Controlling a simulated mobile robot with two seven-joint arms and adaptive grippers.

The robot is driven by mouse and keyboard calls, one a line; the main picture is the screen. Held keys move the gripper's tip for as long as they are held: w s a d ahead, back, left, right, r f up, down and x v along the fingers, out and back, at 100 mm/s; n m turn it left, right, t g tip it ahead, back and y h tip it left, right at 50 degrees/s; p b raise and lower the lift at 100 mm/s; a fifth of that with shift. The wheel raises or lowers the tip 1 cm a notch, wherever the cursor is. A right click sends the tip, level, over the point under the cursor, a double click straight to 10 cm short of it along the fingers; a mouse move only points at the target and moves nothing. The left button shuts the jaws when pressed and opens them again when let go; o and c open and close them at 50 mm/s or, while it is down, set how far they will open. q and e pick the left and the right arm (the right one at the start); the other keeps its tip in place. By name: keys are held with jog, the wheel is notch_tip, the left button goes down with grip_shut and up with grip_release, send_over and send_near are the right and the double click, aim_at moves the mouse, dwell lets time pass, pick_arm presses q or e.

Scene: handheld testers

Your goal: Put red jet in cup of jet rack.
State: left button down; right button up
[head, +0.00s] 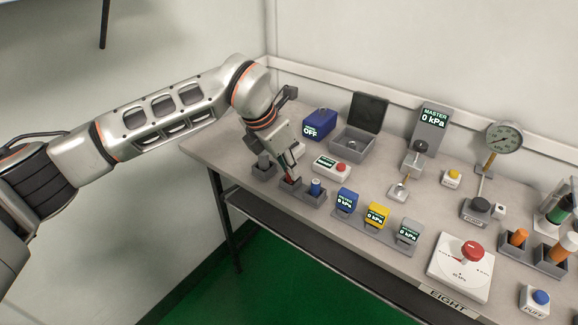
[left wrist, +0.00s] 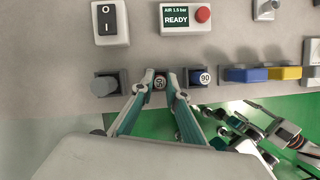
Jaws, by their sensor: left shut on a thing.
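The jet rack (head: 306,198) is a row of small grey cups near the table's front left edge. My left gripper (head: 294,178) points down over its middle cup, shut on the red jet. Only a little red shows there in the head view. In the left wrist view the jet's numbered top (left wrist: 160,83) is between the fingertips, at the middle cup. Whether it is fully seated I cannot tell. A grey jet (head: 264,160) stands in the left cup and a blue jet (head: 315,187) in the right cup. My right gripper (left wrist: 246,130) seems to hang low beside the table, partly hidden.
Behind the rack are a white air box with a red button (head: 332,168), a blue tester (head: 319,125) and an open grey case (head: 355,142). Three small coloured testers (head: 376,215) stand to the right. More instruments fill the table's right side.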

jog(key=shift+r, duration=0.1)
pick_arm(q)
jog(key=c, duration=2.2)
grip_release()
jog(key=shift+o, duration=1.1)
pick_arm(e)
jog(key=shift+f, duration=0.25)
jog(key=shift+s, duration=0.1)
